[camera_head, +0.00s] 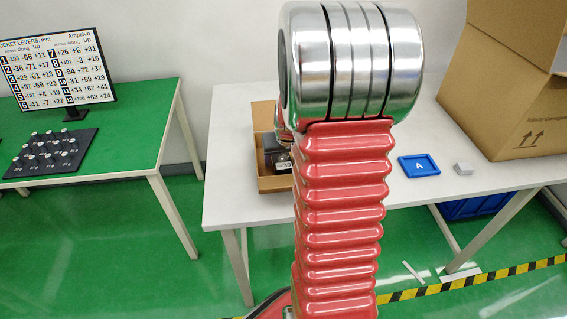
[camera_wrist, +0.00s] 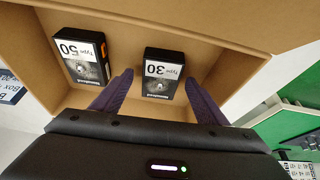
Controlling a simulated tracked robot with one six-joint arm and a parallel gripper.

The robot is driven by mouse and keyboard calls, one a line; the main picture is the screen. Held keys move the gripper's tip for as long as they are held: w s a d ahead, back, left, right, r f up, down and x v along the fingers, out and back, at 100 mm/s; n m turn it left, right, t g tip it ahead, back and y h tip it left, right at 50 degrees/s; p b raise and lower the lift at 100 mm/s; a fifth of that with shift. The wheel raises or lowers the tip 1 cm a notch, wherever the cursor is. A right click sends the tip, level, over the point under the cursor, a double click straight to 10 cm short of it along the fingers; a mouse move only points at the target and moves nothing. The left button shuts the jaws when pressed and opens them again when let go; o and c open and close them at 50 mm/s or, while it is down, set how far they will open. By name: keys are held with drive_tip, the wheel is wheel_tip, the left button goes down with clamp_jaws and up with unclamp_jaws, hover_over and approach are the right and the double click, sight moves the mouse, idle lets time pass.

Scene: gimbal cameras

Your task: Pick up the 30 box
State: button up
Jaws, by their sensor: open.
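The 30 box (camera_wrist: 160,75), black with a white label reading "Type 30", lies in an open cardboard tray (camera_wrist: 150,27). My gripper (camera_wrist: 158,88) is open, with its two dark fingers at the near left and right of the 30 box; I cannot tell whether they touch it. A similar box labelled 50 (camera_wrist: 84,58), with orange on its side, lies to its left in the same tray. In the head view the 30 box (camera_head: 284,165) shows partly at the front of the tray (camera_head: 268,184).
The white table (camera_head: 240,212) also carries a blue tray marked A (camera_head: 419,166), a small grey block (camera_head: 463,168) and a large cardboard box (camera_head: 515,95) at right. A green table (camera_head: 120,130) with a lever panel (camera_head: 52,150) and a screen stands at left.

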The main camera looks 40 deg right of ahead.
drive_tip(key=shift+c, duration=0.2)
drive_tip(key=c, duration=1.2)
